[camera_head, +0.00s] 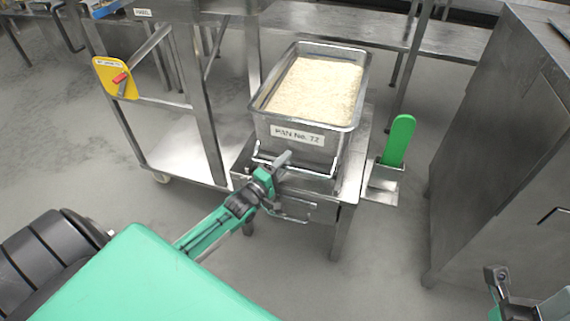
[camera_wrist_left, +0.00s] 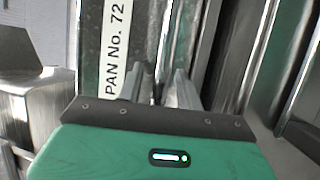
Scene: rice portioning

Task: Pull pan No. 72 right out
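Pan No. 72 (camera_head: 297,150) is a deep metal pan filled with pale rice (camera_head: 315,85), standing on a small metal stand. Its white label shows in the left wrist view (camera_wrist_left: 117,45), turned on its side. A thin bar handle (camera_head: 300,172) runs along its front, below the label. My left gripper (camera_head: 279,165) is at the left part of this handle. In the wrist view its two fingers (camera_wrist_left: 162,88) stand apart, with the bar running up between them; contact is unclear. My right gripper (camera_head: 497,275) is at the lower right, away from the pan, its opening unclear.
The metal stand (camera_head: 348,185) carries the pan. A green-handled tool (camera_head: 398,142) stands in a holder at its right side. A steel cart frame (camera_head: 190,165) with a yellow plate is at left. A steel cabinet (camera_head: 500,130) is at right. Open floor lies in front of the stand.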

